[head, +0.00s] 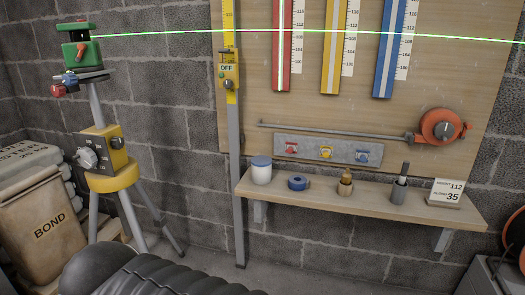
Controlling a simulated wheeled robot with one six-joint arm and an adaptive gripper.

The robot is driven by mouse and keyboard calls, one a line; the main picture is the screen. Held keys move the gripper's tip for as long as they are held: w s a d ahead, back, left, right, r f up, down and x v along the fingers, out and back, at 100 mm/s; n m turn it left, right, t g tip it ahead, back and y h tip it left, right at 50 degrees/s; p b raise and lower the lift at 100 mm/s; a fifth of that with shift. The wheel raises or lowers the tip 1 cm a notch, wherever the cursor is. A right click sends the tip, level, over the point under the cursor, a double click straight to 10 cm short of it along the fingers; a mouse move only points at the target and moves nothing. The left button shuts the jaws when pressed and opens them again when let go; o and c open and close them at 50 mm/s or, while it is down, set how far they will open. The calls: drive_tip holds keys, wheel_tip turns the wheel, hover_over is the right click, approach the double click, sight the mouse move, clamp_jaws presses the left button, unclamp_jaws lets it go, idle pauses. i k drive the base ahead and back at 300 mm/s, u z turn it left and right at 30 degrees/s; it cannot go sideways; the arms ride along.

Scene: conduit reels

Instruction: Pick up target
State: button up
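Nothing in view is labelled as the target, and I cannot tell which thing it is. On the wall shelf (375,203) stand a white jar with a blue lid (261,171), a blue ring-shaped roll (298,183), a brass-coloured fitting (345,184) and a grey holder with a dark upright stick (398,190). My gripper is not in view.
A green laser level (80,52) sits on a tripod (110,180) at left, its green line crossing the wall. A BOND bag (45,225) stands at far left. An orange reel (440,127) hangs at right. A black ribbed form (130,272) fills the bottom foreground.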

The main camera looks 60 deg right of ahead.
sight(326, 152)
drive_tip(key=u, duration=0.3)
drive_tip(key=k, duration=0.85)
drive_tip(key=z, duration=1.2)
